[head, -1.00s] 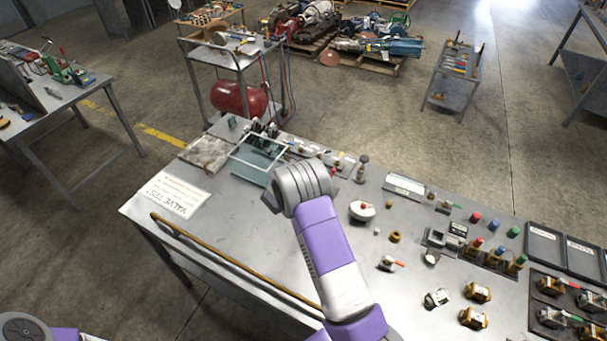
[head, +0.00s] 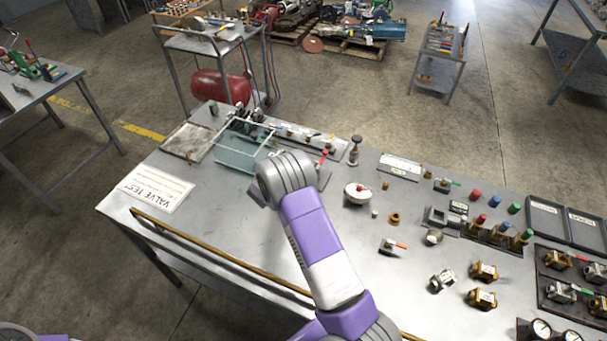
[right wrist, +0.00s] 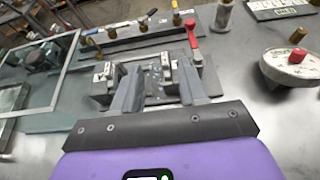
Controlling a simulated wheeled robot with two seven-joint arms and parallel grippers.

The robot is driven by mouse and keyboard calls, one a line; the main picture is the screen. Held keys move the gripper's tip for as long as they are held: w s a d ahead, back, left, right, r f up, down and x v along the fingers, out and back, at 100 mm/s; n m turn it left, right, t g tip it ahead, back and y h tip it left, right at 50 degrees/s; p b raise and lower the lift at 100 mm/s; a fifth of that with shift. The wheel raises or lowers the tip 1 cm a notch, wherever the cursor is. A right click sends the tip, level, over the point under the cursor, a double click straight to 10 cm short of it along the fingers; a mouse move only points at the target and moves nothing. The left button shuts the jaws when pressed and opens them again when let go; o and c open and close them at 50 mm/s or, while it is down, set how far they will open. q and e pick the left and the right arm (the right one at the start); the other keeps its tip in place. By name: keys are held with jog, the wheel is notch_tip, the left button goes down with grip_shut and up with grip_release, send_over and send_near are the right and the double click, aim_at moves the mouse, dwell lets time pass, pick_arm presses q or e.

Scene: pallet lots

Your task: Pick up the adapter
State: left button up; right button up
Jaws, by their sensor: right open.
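Several small brass fittings (right wrist: 143,25) sit in a row on a dark strip at the bench's back; I cannot tell which one, if any, is the adapter. A separate brass ring-like fitting (head: 393,218) lies on the bench right of my right arm. My right gripper (right wrist: 158,68) is open, its two grey fingers pointing toward the strip over a grey plate with small metal blocks. I see nothing held between the fingers. My left gripper is out of view; only a bit of my left arm shows at the lower left.
A red-handled valve (right wrist: 191,34) stands just beyond the fingers. A clear-sided tray (head: 240,155) is to their left. A white round gauge (head: 357,193) with a red knob is to the right. A brass rail (head: 220,256) runs along the bench's front. Bare bench lies near the sign (head: 152,189).

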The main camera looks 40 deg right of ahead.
jog(key=w+d+f, duration=0.1)
jog(key=d, duration=0.1)
jog(key=w+d+f, duration=0.1)
jog(key=d+f, duration=0.1)
jog(key=w+d+f+b, duration=0.1)
jog(key=d+f, duration=0.1)
jog(key=shift+d+f, duration=0.15)
jog(key=shift+f, duration=0.1)
dwell(0.3)
grip_shut()
